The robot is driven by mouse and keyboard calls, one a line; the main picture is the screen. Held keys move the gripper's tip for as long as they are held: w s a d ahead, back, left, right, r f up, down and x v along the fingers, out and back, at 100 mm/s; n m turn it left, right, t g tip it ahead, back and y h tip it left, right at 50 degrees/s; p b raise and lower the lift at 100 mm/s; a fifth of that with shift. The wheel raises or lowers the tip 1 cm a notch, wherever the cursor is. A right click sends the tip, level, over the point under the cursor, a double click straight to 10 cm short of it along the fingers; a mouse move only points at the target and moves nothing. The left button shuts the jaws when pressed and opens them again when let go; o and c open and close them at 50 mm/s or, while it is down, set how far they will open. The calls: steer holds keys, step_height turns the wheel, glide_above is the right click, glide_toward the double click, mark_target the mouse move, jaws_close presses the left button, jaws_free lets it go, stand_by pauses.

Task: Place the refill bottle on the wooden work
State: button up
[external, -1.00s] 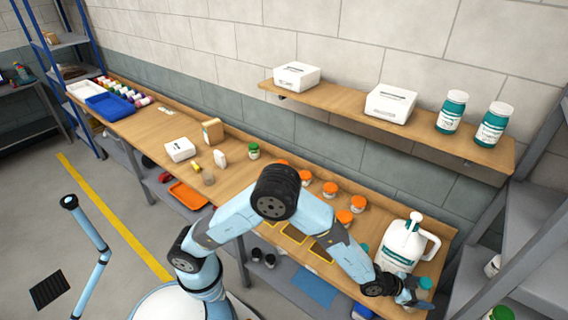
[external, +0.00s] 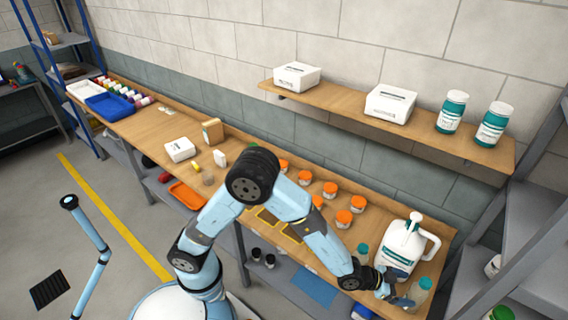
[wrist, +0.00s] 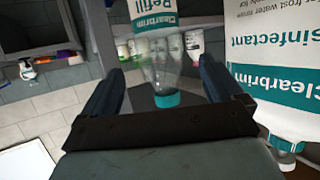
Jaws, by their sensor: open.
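The refill bottle (external: 419,292) is clear with a white and teal label and a teal cap, at the right end of the wooden work surface (external: 330,252). It stands upright, just beyond my gripper (external: 399,288). In the wrist view, which is upside down, the refill bottle (wrist: 160,62) shows between and past the open fingers of my gripper (wrist: 160,88). I see no finger closed on it. Its base is hard to see in the external view.
A large white disinfectant jug (external: 403,243) stands close behind the bottle. Another teal-capped bottle (external: 361,254) is left of the jug. Several orange-lidded jars (external: 344,217) line the bench. A wall shelf (external: 370,118) hangs above. The grey rack (external: 520,220) stands at right.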

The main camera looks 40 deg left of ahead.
steer(key=shift+v, duration=2)
